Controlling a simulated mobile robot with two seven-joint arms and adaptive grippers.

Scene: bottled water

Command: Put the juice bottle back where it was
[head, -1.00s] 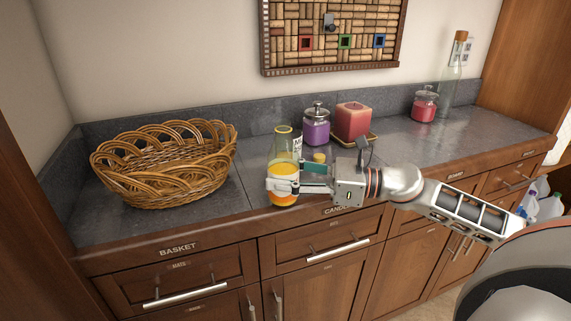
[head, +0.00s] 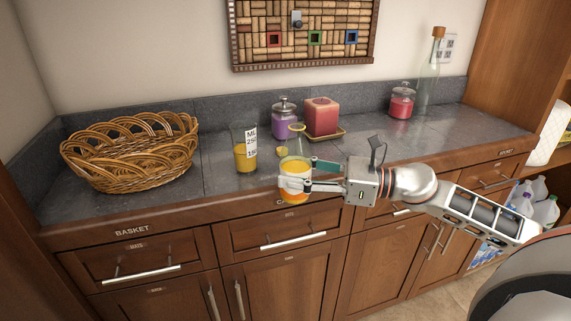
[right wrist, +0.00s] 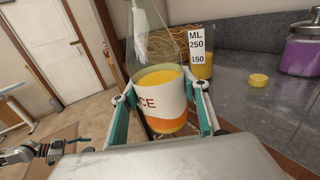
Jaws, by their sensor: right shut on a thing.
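The juice bottle (head: 295,167) is clear glass with orange juice low inside and a white and orange label. My right gripper (head: 296,184) is shut around its lower body at the counter's front edge. In the right wrist view the bottle (right wrist: 165,95) stands between the two fingers (right wrist: 160,115), roughly upright. A measuring glass (head: 244,155) with some orange juice stands on the counter left of the bottle; its ML label shows in the right wrist view (right wrist: 201,48). A small yellow cap (right wrist: 258,80) lies on the counter. My left gripper is not in the head view.
The grey counter (head: 375,145) has free room to the right. A wicker basket (head: 130,152) stands at left. A purple jar (head: 285,118), a red candle (head: 322,117) on a tray, a red jar (head: 402,101) and a tall corked bottle (head: 429,75) stand at the back.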

